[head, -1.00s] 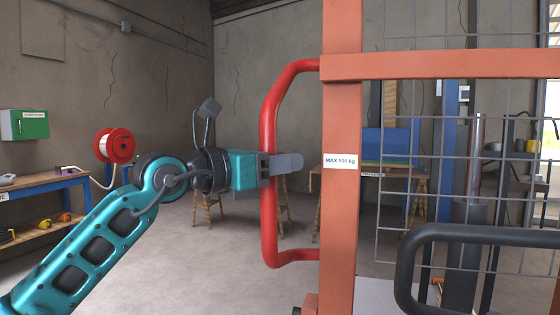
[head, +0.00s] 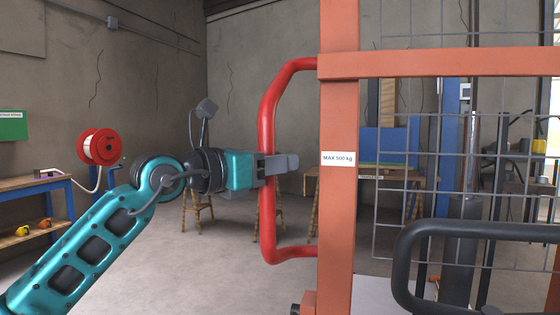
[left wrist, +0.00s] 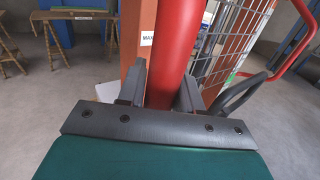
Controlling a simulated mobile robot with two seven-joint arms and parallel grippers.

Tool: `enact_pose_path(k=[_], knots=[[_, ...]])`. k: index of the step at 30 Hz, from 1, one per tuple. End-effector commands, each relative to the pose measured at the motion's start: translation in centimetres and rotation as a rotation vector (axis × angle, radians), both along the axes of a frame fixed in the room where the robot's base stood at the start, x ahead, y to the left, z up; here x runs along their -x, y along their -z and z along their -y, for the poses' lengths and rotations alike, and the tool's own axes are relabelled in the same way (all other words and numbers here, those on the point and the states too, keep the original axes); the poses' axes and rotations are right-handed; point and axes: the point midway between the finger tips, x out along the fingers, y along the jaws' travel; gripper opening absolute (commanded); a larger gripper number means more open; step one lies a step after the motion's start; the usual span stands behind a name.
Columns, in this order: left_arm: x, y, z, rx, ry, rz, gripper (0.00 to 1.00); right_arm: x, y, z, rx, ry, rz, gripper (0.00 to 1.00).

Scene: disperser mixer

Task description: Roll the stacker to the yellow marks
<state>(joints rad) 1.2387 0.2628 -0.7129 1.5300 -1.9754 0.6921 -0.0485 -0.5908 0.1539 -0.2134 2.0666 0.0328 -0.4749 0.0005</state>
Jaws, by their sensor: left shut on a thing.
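The stacker's orange mast (head: 338,200) stands upright close in front of me, with a "MAX 500 kg" label and a wire mesh guard (head: 450,180) to its right. A red handle (head: 268,105) is fixed to the mast's left side. My left gripper (head: 280,165) is shut on the red handle around its middle. In the left wrist view the two fingers (left wrist: 160,88) sit on either side of the red bar (left wrist: 178,45). A dark tubular bar (head: 410,265) is at the lower right. My right gripper is not in view. No yellow marks on the floor can be made out.
A workbench (head: 30,184) and a red hose reel (head: 98,147) are on the left. A wooden trestle table (head: 385,172) stands behind the mast. A blue column and a dark cylindrical machine are seen through the mesh. The grey floor (head: 195,270) left of the stacker is clear.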

Motion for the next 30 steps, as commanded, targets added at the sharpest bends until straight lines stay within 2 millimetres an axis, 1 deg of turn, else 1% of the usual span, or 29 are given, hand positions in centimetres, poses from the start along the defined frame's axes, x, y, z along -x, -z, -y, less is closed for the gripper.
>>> enact_pose_path(k=[1,11,12,17,18,26,30], knots=[[-0.7,1.1,-0.7,-0.019,-0.018,-0.016,0.00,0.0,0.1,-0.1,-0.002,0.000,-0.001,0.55],[-0.6,1.1,-0.7,-0.019,-0.017,-0.017,0.00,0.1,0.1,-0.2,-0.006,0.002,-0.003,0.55],[-0.6,1.1,-0.7,-0.018,-0.017,-0.018,0.36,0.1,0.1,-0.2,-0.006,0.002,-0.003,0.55],[-0.6,0.9,-0.7,-0.015,-0.016,-0.016,0.52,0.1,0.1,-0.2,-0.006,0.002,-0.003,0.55],[-0.6,0.9,-0.7,-0.015,-0.016,-0.016,0.53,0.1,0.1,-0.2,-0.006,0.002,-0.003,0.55],[-0.3,0.6,-0.7,-0.009,-0.012,-0.011,0.53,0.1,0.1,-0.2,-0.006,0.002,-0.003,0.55],[0.4,0.6,-1.8,-0.009,-0.013,-0.010,0.53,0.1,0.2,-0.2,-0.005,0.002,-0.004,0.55]])
